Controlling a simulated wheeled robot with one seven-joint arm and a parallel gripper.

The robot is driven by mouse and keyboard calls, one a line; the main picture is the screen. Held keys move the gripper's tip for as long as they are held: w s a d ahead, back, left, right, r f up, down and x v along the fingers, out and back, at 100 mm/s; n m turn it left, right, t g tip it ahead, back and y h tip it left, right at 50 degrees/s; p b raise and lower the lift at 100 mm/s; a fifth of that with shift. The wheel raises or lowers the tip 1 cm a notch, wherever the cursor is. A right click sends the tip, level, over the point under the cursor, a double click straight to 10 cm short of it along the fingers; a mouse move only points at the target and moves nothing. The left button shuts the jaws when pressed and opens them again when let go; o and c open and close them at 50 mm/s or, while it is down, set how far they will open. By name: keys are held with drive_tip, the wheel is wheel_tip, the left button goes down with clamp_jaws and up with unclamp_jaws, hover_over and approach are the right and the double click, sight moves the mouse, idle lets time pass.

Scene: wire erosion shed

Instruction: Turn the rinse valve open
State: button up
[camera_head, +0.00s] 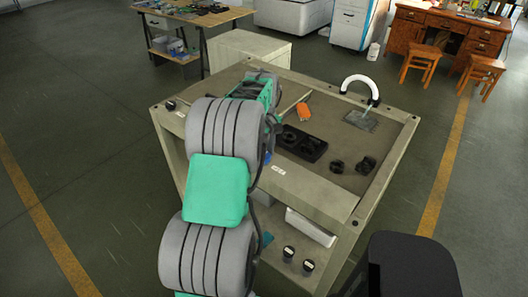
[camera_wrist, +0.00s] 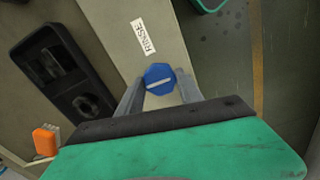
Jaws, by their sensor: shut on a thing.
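The rinse valve is a blue faceted knob (camera_wrist: 158,78) with a white line across its face, beside a white label reading RINSE (camera_wrist: 143,37) in the wrist view. The white line lies nearly level in the picture, tilted slightly up to the right, roughly crosswise to the label's length. My gripper (camera_wrist: 160,84) has one grey finger on each side of the knob and is shut on it. In the head view a small bit of blue (camera_head: 267,158) shows beside my arm; my arm hides the gripper there.
The bench (camera_head: 392,160) carries a black tray (camera_head: 302,143), two black round parts (camera_head: 352,166), an orange item (camera_head: 304,112) and a white curved spout (camera_head: 357,82). A black knob (camera_head: 170,104) is on its left front edge. The floor left of the bench is clear.

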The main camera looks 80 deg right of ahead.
sight(264, 154)
idle(0.3)
drive_tip(key=o, duration=1.4)
wheel_tip(264, 154, up, 8)
drive_tip(key=shift+f+b, duration=0.1)
drive_tip(key=shift+b, duration=0.3)
